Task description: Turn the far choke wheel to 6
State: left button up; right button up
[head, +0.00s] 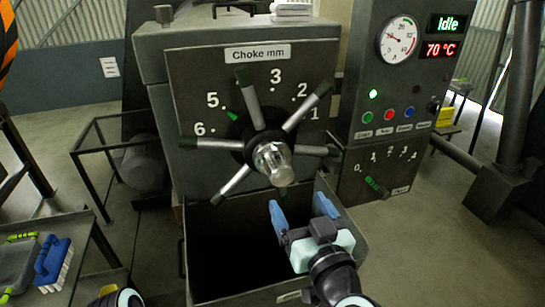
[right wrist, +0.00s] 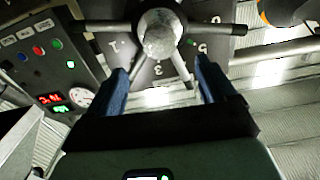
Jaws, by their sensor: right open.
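The choke wheel is dark with several grey, black-tipped spokes and a shiny round hub (head: 273,163). It stands on a panel (head: 185,75) labelled "Choke mm" with numbers 1, 2, 3, 5 and 6 visible. A green pointer (head: 232,115) behind the spokes points close to 5. My right gripper (head: 300,207) is open and empty, just below and in front of the hub, its blue fingers apart and not visibly touching a spoke. The right wrist view shows the hub (right wrist: 160,35) beyond and between the spread fingers (right wrist: 162,75).
An open dark bin (head: 215,292) lies under the wheel. A blue brush (head: 53,262) lies on a table at left.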

aim_at(279, 168)
jog(key=p+x, duration=0.1)
jog(key=x, duration=1.1)
jog(key=shift+w+a, duration=0.15)
jog(key=shift+w, duration=0.25)
jog(key=c, duration=1.5)
